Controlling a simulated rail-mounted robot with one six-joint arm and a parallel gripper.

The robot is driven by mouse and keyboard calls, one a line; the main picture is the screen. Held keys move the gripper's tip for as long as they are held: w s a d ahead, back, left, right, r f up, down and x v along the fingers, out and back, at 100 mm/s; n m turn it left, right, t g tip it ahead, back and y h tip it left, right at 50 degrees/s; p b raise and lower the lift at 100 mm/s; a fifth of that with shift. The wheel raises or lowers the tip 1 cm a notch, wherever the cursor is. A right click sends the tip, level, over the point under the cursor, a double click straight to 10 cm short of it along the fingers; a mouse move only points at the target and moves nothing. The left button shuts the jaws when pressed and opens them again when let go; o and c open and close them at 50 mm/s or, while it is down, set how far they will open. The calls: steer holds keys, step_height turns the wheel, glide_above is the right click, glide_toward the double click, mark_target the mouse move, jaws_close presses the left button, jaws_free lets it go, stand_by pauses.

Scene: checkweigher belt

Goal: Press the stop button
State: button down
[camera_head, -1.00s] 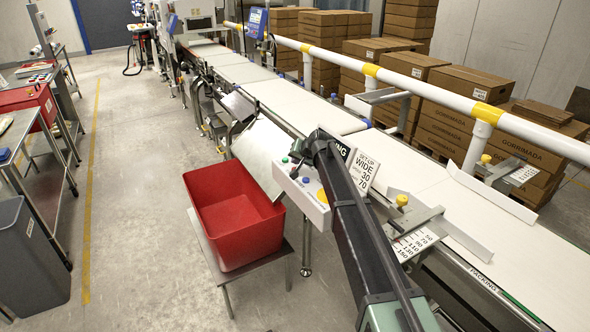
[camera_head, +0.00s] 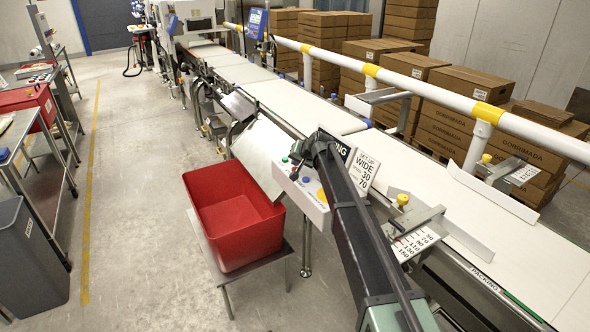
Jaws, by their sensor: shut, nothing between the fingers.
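A pale control box (camera_head: 314,208) stands at the near side of the belt, above the red bin. I cannot make out which one is the stop button; part of the box top is hidden by my arm. My gripper (camera_head: 300,155) is at the far end of my dark arm, over or just beside the back edge of the box. It is shut and empty. I cannot tell whether it touches anything.
The red bin (camera_head: 235,240) stands on a low stand left of the box. A setup sign (camera_head: 366,172) and a guide with a yellow knob (camera_head: 402,200) are close on the right. The white belt (camera_head: 420,170) runs behind. Open floor (camera_head: 140,200) lies to the left.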

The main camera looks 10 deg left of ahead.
steer(key=shift+f+b, duration=0.5)
steer(key=shift+f, duration=0.05)
steer(key=shift+r, duration=0.1)
stand_by(0.5)
steer(key=shift+r+p, duration=0.85)
steer(key=shift+p, duration=0.1)
step_height(320, 180, up, 5)
steer(key=p, duration=0.5)
step_height(320, 180, up, 10)
steer(key=f+p, duration=0.1)
steer(key=p, duration=0.9)
glide_above(296, 168)
steer(key=shift+w+d+b, duration=0.1)
steer(key=shift+w+b, duration=0.05)
steer(key=shift+b, duration=0.35)
